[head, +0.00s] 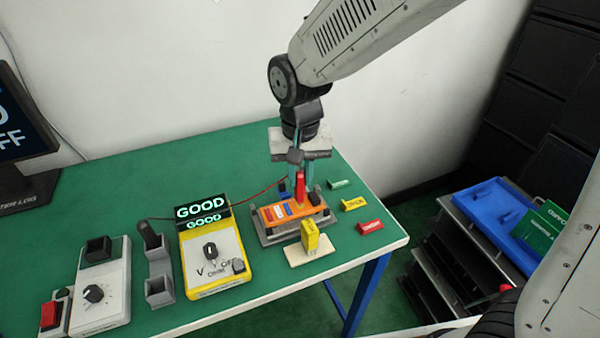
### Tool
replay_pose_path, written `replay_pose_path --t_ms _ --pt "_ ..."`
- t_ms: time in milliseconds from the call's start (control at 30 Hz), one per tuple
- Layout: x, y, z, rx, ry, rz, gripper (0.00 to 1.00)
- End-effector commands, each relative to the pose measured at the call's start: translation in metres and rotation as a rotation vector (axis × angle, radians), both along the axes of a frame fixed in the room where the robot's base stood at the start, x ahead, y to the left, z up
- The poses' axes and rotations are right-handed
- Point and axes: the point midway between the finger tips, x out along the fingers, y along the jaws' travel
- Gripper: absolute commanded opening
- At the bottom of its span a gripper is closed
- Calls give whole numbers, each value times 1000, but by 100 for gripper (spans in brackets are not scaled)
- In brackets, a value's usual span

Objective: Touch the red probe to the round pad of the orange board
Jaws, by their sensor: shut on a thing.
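The red probe (300,188) stands roughly upright, held in my gripper (301,175), which is shut on it above the orange board (272,217). The probe's lower end meets the board's right part in the picture; I cannot tell touching from just above. The round pad cannot be made out; the probe may hide it. The board lies in a grey fixture (262,234). A red wire runs from the probe side toward the yellow meter (212,262), whose display (202,207) reads GOOD.
A yellow block (310,235) stands on a pale plate right in front of the fixture. Green (341,184), yellow (354,204) and red (370,226) tags lie to the right. Grey holders (159,291) and a white dial box (104,292) stand left on the green table (110,190).

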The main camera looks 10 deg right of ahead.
Motion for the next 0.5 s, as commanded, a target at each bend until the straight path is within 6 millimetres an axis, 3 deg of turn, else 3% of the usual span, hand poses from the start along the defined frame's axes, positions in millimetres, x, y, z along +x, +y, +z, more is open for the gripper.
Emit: replay_pose_path --t_ms 233,500 --pt "-1 -1 1 -2 3 0 0" --pt "0 0 23 0 1 0 0"
